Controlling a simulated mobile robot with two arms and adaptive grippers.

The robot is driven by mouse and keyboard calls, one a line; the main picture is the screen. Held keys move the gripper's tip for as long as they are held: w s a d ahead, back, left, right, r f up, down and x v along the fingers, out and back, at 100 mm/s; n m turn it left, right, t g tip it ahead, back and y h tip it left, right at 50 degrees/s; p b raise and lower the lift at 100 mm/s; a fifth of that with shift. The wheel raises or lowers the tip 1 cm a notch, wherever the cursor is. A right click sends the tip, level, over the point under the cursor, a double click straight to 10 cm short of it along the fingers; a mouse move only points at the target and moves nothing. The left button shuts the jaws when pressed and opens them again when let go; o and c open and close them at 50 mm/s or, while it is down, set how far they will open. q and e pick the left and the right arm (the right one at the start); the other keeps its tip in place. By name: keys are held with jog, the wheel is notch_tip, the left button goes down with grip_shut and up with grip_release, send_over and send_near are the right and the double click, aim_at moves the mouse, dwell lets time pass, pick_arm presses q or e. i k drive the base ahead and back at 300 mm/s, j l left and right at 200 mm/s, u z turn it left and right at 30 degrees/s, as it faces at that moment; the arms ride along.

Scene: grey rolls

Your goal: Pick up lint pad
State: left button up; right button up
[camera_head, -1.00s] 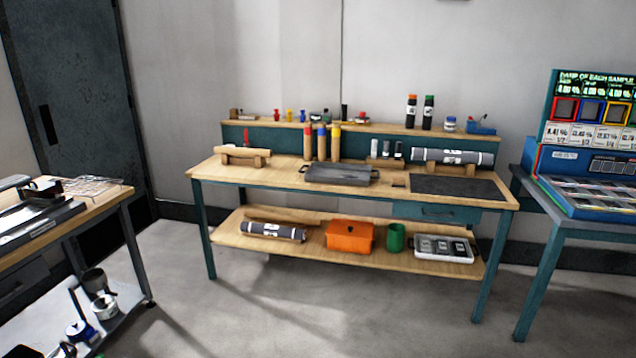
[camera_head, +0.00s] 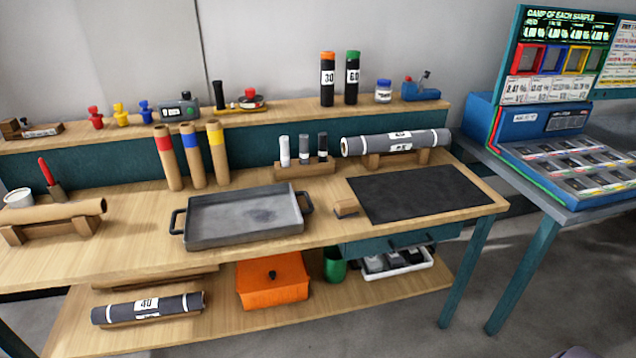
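I cannot tell for sure which thing is the lint pad. Neither of my grippers shows in the head view.
The wooden bench (camera_head: 140,228) also bears a grey roll (camera_head: 395,143) on a cradle, a brown roll (camera_head: 50,219) and three capped tubes (camera_head: 191,157). The shelf below has an orange box (camera_head: 272,281). A blue sample station (camera_head: 560,130) stands at the right.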

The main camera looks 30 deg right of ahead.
aim_at(347, 208)
jog(key=i+z, duration=0.2)
jog(key=i, duration=0.25)
jog(key=i+j+z, duration=0.2)
jog(key=i, duration=0.2)
jog(key=i+j+z, duration=0.2)
jog(key=i, duration=0.25)
